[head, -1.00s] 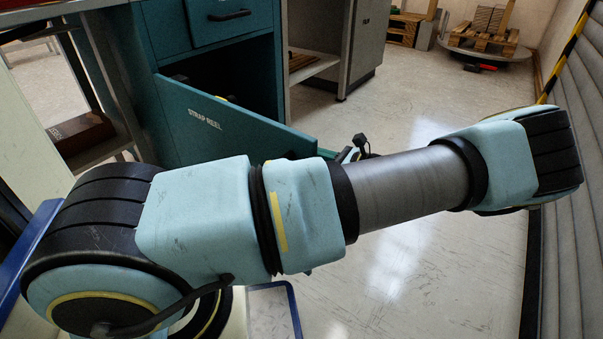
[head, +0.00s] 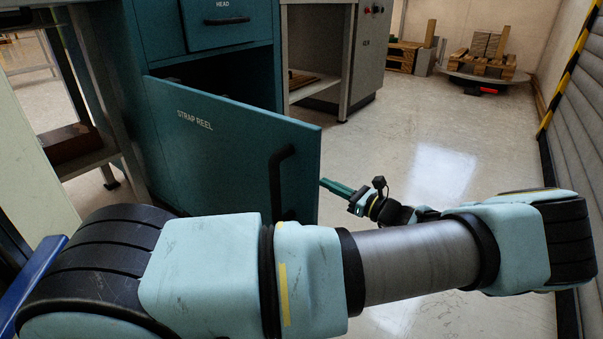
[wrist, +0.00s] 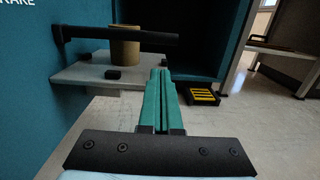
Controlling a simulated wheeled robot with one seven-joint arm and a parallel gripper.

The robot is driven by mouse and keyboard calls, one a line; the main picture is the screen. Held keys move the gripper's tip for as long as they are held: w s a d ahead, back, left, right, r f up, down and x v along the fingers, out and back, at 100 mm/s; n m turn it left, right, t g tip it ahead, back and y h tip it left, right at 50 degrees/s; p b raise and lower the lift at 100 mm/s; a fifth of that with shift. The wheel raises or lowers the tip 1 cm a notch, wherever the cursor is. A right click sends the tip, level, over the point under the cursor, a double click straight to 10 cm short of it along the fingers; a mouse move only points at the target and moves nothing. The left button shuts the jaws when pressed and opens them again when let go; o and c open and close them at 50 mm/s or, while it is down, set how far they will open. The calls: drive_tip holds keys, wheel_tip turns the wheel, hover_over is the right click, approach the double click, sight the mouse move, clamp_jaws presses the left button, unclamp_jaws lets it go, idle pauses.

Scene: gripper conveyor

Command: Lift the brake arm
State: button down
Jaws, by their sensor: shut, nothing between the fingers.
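The brake arm (wrist: 125,34) is a black horizontal bar in the wrist view, joined at its left end to a teal panel whose label is cut to "RAKE". It is not visible in the head view, where the open door blocks the cabinet interior. My gripper (wrist: 163,72) has green fingers that are shut together and empty. Its tips show just below the bar's free right end, apart from it in the picture; the depth gap is hard to tell. In the head view my gripper (head: 324,182) is just right of the open door's edge.
The open teal door (head: 225,155), marked STRAP REEL, has a black handle (head: 279,180). A tan roll (wrist: 124,47) and a small black block (wrist: 113,73) are on a grey plate (wrist: 80,72). A black-and-yellow item (wrist: 204,95) lies right of my fingers.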

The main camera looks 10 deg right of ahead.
drive_tip(key=b+x, duration=0.2)
drive_tip(key=x, duration=0.2)
drive_tip(key=b+x, duration=0.2)
drive_tip(key=x, duration=0.3)
drive_tip(key=shift+f, duration=0.2)
drive_tip(key=shift+w+a+r, duration=0.15)
drive_tip(key=shift+w+a, duration=0.2)
drive_tip(key=shift+a, duration=0.05)
drive_tip(key=shift+r, duration=0.1)
